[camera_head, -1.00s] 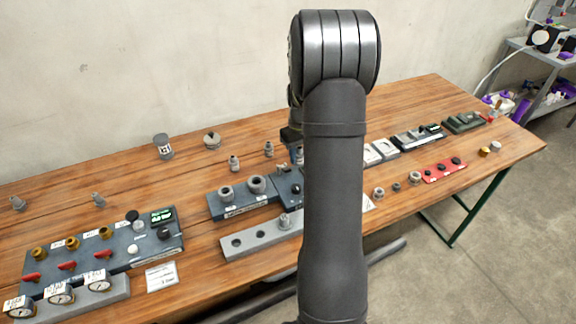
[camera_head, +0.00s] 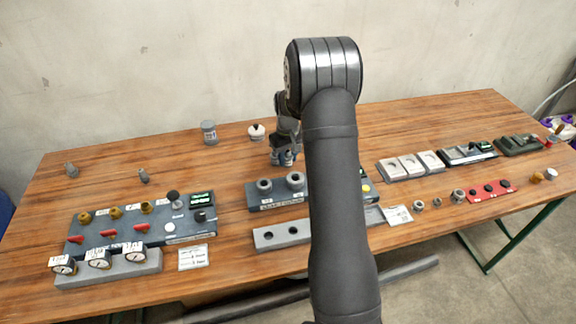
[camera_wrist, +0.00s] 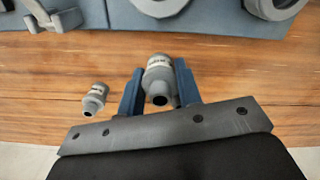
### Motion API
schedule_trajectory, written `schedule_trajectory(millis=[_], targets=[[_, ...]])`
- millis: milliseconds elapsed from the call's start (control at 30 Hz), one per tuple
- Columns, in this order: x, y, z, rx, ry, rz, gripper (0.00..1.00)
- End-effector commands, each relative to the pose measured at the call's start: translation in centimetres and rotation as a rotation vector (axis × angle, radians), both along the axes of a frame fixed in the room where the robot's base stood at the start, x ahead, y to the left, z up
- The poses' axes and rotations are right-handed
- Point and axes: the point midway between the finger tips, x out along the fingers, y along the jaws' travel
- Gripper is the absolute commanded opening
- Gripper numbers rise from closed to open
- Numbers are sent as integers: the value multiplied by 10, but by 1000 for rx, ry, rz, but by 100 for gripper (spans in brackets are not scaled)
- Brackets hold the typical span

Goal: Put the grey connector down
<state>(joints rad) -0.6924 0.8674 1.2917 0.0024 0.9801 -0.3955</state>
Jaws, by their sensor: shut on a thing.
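My gripper (camera_wrist: 160,88) is shut on a grey connector (camera_wrist: 160,75) with a pale label band and a dark open end. It sits between the two blue fingers in the wrist view. A second, smaller-looking grey connector (camera_wrist: 95,98) stands on the wooden table to the left of the fingers. In the head view my gripper (camera_head: 284,158) is low over the back of the table, behind the blue block with round sockets (camera_head: 266,196). I cannot tell whether the held connector touches the table.
A grey block with holes (camera_head: 272,237) lies in front of the blue block. A valve panel (camera_head: 140,225) with gauges stands left. A grey cylinder (camera_head: 209,133) and a white-and-black knob (camera_head: 256,132) stand behind.

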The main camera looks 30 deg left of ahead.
Motion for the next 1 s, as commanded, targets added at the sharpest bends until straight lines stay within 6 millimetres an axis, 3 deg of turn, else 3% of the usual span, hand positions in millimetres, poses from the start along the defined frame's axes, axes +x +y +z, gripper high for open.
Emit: schedule_trajectory(millis=[367,733,767,833,867,1000], targets=[[-1,1,-40,-2,1,0,9],[0,1,-45,-1,0,-1,9],[0,1,-45,0,0,-1,36],[0,1,-44,0,0,0,49],[0,1,-44,0,0,0,54],[0,1,-44,0,0,-1,54]])
